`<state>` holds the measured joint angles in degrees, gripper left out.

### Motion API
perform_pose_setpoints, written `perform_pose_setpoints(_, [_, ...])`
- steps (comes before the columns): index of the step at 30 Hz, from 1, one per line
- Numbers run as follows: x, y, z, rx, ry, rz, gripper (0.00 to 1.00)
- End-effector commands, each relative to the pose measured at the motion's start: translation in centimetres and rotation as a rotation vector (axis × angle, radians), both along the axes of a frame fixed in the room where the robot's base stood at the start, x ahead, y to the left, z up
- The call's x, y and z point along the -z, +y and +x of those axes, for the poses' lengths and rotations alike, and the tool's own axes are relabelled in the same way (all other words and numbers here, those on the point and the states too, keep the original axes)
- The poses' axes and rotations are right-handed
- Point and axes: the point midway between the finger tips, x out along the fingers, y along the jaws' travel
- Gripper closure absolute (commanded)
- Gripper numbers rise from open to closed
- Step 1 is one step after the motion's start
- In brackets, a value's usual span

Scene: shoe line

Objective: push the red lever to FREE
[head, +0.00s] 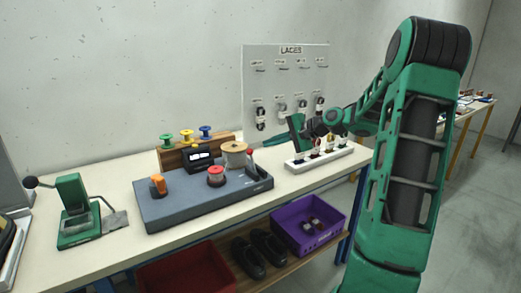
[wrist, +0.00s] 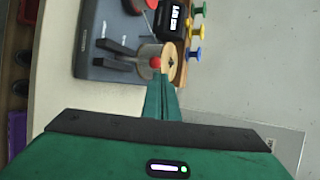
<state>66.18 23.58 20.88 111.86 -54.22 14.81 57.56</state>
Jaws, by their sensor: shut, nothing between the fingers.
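In the head view my gripper (head: 298,132) is right of the lever, above the white rack. No FREE marking is readable.
On the base stand a twine spool (head: 234,153), a red-topped spool (head: 216,176), an orange part (head: 158,184) and a black device (head: 199,157). Coloured spools sit behind. A white rack (head: 320,158) with small items stands right. A green press (head: 77,210) stands left. Crates lie below.

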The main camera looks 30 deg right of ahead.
Motion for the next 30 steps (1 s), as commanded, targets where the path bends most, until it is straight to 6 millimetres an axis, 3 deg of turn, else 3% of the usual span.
perform_pose_setpoints(6, [-2.5,-1.6,-3.2,-0.003,0.001,-0.003,1.00])
perform_pose_setpoints(12, [-3.9,-2.5,-5.1,-0.007,0.001,0.000,1.00])
perform_pose_setpoints(30, [-4.5,-2.8,-5.8,-0.010,0.001,0.001,1.00])
